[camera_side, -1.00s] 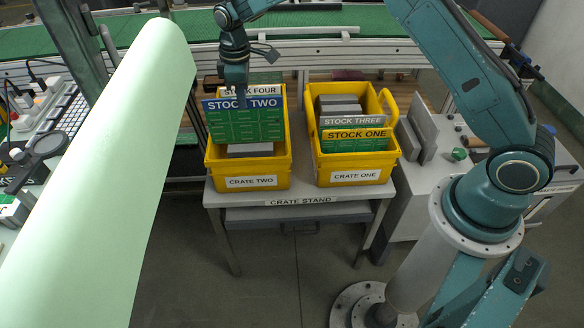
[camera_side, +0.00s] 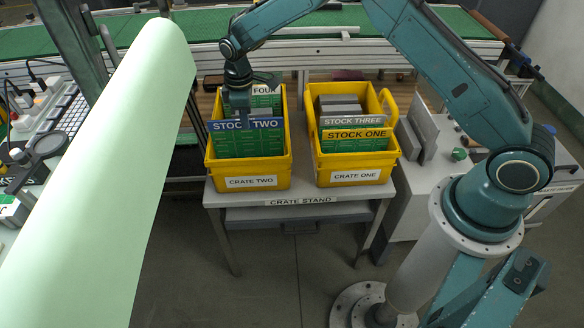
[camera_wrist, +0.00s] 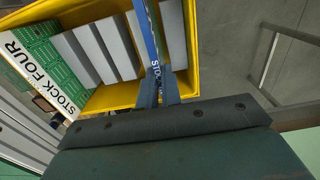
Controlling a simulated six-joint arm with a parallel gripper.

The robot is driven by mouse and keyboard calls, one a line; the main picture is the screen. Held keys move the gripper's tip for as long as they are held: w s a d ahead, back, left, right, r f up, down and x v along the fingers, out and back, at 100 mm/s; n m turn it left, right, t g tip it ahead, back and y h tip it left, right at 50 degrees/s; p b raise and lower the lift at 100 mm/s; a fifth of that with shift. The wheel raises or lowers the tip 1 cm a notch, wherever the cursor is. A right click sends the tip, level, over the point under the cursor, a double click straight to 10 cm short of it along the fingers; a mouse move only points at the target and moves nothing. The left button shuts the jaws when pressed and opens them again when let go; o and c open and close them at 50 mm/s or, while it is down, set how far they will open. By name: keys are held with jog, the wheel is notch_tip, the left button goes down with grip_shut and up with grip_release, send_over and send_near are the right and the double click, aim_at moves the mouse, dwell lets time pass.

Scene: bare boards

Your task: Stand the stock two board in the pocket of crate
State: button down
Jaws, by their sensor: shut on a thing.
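The stock two board (camera_side: 248,143) is a green board with a blue top band, upright in crate two (camera_side: 221,174), a yellow crate on the left of the stand. Its lower edge is hidden behind the crate's front wall, so I cannot tell if it touches the floor. My gripper (camera_side: 241,112) is shut on its top edge. In the wrist view, the board (camera_wrist: 150,40) shows edge-on between my gripper's fingers (camera_wrist: 158,93), with grey dividers (camera_wrist: 117,45) on its left and one (camera_wrist: 173,35) on its right. The pocket's bottom is hidden.
The stock four board (camera_wrist: 38,72) stands farther back in crate two, also seen in the side view (camera_side: 264,91). Crate one (camera_side: 325,170) stands to the right with stock one (camera_side: 355,138) and stock three (camera_side: 352,121). Both crates rest on the crate stand (camera_side: 300,200).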

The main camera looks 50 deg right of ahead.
aim_at(247, 131)
jog(key=shift+f, duration=2.3)
jog(key=c, duration=1.5)
grip_release()
notch_tip(247, 131, up, 13)
jog(key=shift+f, duration=0.1)
jog(key=shift+r, duration=0.55)
